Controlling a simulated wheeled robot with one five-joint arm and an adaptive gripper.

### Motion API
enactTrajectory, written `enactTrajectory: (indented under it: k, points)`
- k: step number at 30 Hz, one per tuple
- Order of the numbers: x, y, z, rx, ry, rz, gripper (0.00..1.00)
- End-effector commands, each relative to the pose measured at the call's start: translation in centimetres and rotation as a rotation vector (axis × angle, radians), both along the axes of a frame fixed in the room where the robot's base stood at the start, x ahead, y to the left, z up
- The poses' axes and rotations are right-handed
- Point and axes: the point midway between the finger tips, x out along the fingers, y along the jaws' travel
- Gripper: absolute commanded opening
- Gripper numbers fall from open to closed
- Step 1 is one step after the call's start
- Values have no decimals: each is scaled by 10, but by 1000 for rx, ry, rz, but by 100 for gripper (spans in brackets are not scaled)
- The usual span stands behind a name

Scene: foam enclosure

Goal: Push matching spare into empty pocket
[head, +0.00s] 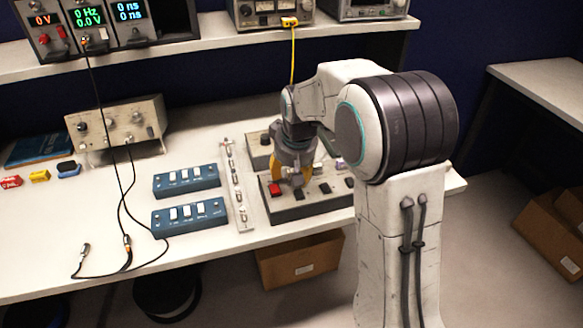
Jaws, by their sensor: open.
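My gripper (292,179) hangs low over a grey box (313,207) at the right of the bench. Its orange fingers are open and point down. Between or behind them the view is unclear, and I cannot tell whether they touch anything. A red block (275,189) sits on the box top just left of the fingers. Dark square spots, one of them here (325,188), line the same top; I cannot tell whether they are caps or empty pockets. At the far left lie a red piece (11,182), a yellow piece (39,176) and a blue piece (68,170).
Two blue switch boxes (187,180) (188,214) and a narrow strip (237,185) lie left of the grey box. A beige instrument (116,127) with black cables (122,200) stands farther left. A yellow cable (292,55) hangs behind my arm.

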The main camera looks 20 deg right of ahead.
Motion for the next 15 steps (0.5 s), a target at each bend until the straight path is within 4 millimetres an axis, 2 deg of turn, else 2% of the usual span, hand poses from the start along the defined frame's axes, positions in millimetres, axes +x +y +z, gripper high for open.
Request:
enactTrajectory:
  k: [5,15]
  points:
    - [-2,0,11,0,-4,0,45]
    - [-19,0,65,0,-5,0,45]
